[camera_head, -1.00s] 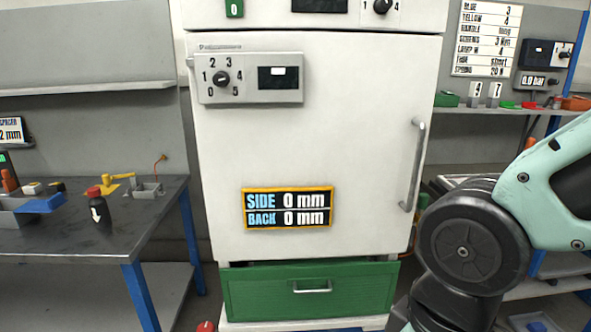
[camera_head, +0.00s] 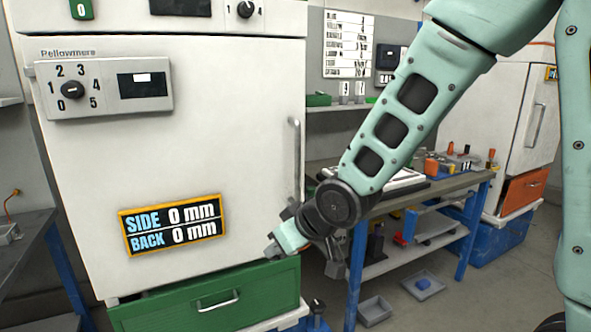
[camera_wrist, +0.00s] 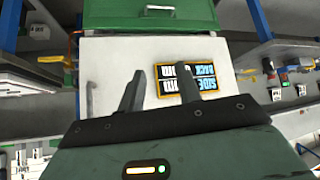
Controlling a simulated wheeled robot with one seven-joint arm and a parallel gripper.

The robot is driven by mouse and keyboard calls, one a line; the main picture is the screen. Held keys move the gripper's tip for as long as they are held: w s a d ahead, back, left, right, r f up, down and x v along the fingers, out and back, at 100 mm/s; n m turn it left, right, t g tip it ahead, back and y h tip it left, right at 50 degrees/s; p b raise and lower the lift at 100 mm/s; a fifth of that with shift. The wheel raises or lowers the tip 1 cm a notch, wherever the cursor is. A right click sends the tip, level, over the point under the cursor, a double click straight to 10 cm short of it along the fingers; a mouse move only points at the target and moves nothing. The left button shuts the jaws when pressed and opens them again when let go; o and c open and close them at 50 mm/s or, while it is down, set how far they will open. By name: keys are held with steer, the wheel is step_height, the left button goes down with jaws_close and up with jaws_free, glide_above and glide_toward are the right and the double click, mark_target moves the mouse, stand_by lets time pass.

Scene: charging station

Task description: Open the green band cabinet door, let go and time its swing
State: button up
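The white cabinet door (camera_head: 90,180) stands shut above a green drawer front (camera_head: 205,303), the green band. Its upright grey handle (camera_head: 296,160) is on the door's right side. A display (camera_head: 172,224) on the door reads SIDE 0 mm, BACK 0 mm. My gripper (camera_head: 275,245) is low in front of the door's right part, below the handle, its fingers hard to make out there. In the wrist view, upside down, my gripper (camera_wrist: 160,90) has its two fingers apart with nothing between them. The handle (camera_wrist: 91,100) lies left of the fingers, apart from them.
A knob panel (camera_head: 103,88) is on the upper door. A workbench (camera_head: 440,188) with small items stands right of the cabinet, with grey bins (camera_head: 375,310) on the floor. A second white cabinet (camera_head: 510,100) with an orange drawer (camera_head: 523,190) stands farther right.

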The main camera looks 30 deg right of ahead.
steer(key=w+d+r+m+t+b, duration=0.15)
steer(key=w+d+t, duration=0.35)
steer(key=w+d, duration=0.5)
steer(key=t, duration=0.5)
glide_toward(298, 165)
steer(key=shift+m+y, duration=0.25)
steer(key=shift+y, duration=0.15)
steer(key=p+x, duration=0.1)
steer(key=x, duration=0.2)
steer(key=p+x, duration=0.1)
steer(key=x, duration=0.3)
steer(key=d+p+x, duration=0.1)
steer(key=x, duration=0.2)
steer(key=shift+w+a+f, duration=0.1)
steer(key=shift+w+f, duration=0.1)
steer(key=shift+w, duration=0.25)
